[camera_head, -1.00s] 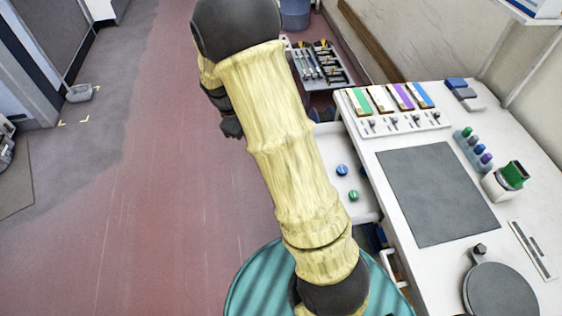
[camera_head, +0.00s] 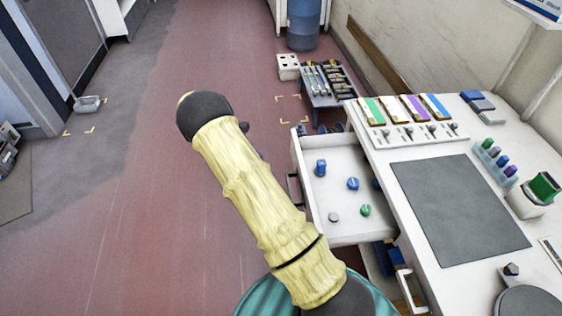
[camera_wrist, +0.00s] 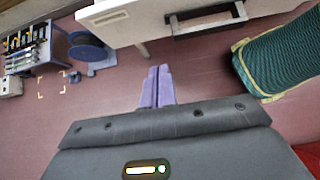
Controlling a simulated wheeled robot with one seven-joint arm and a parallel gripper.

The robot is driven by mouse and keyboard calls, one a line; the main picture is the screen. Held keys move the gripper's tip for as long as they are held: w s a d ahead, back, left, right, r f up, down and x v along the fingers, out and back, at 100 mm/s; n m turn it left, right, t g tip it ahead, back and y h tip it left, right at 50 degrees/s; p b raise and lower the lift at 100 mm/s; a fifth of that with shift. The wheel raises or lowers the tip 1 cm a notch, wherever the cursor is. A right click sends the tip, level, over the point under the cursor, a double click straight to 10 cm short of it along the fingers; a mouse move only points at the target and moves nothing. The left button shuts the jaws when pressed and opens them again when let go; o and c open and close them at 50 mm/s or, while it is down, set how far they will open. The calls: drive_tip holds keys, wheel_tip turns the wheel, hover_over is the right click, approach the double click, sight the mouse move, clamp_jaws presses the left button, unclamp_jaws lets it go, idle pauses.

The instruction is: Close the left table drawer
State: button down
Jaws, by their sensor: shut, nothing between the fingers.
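The left table drawer (camera_head: 345,233) stands pulled out from the left side of the white table (camera_head: 389,220). It holds small blue and green knob-like items and a grey one. Its dark bar handle (camera_head: 292,188) is on its left-facing front. The wrist view shows the white drawer front (camera_wrist: 125,22) and the handle (camera_wrist: 207,22) along the top. My gripper (camera_wrist: 158,70) has its two pale purple fingers together, with nothing between them. It is apart from the drawer front, with the handle up and to the right of the fingertips. In the head view my arm hides most of the gripper.
A low tool rack (camera_head: 330,88) and a blue bin (camera_head: 303,25) stand on the floor beyond the drawer. A grey mat (camera_head: 455,212) lies on the tabletop. The red floor left of the drawer is clear.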

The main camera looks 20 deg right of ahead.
drive_tip(key=p, duration=0.1)
approach(296, 168)
wheel_tip(296, 168, down, 4)
drive_tip(key=d, duration=0.2)
drive_tip(key=s+d+p, duration=0.1)
drive_tip(key=d, duration=0.1)
drive_tip(key=shift+s, duration=0.1)
idle(0.3)
